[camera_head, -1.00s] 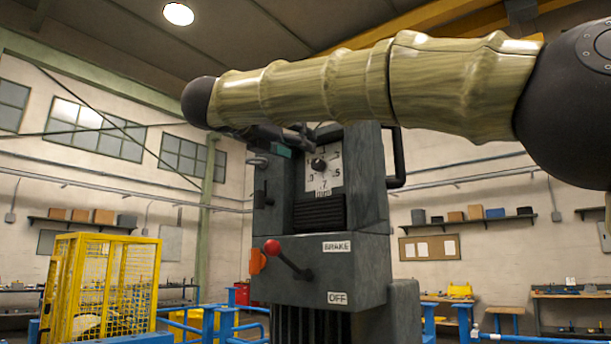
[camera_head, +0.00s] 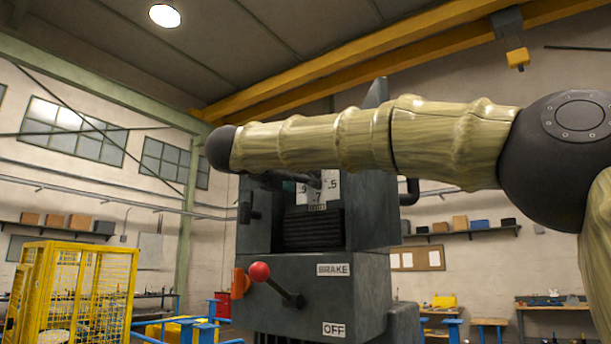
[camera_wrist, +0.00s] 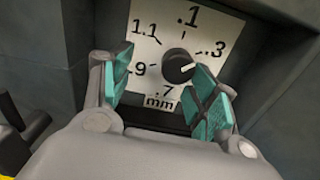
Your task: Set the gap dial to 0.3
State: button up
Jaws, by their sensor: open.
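The gap dial is a white plate (camera_wrist: 150,50) with black numbers and a round dark knob (camera_wrist: 179,66). In the wrist view .1, .3, .7, .9 and 1.1 are readable; the right finger hides .5. The knob's light mark points right and slightly down, below .3. My gripper (camera_wrist: 163,62) is open, its teal finger pads either side of the knob, the right pad closer in the picture. I cannot tell whether it touches. In the head view the plate's lower part (camera_head: 331,184) shows under my arm; the knob and most of the gripper are hidden.
The dial is set in a dark grey machine (camera_head: 370,225). Below is a red-knobbed lever (camera_head: 260,271) beside BRAKE and OFF labels. A yellow mesh cage (camera_head: 70,295) and blue rails (camera_head: 208,325) stand left. Dark housing walls flank the dial.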

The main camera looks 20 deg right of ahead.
jog(key=shift+d+r, duration=0.25)
jog(key=shift+d, duration=0.5)
jog(key=shift+s+r, duration=0.2)
jog(key=shift+s, duration=0.25)
jog(key=c, duration=1)
jog(key=shift+f, duration=0.1)
jog(key=shift+f+b, duration=0.1)
jog(key=shift+b, duration=0.2)
jog(key=m+b, duration=0.1)
jog(key=b, duration=0.1)
jog(key=shift+f+b, duration=0.15)
jog(key=shift+b, duration=0.15)
jog(key=shift+w+r+m+b, duration=0.1)
jog(key=shift+r+m+b, duration=0.15)
jog(key=shift+m+b, duration=0.75)
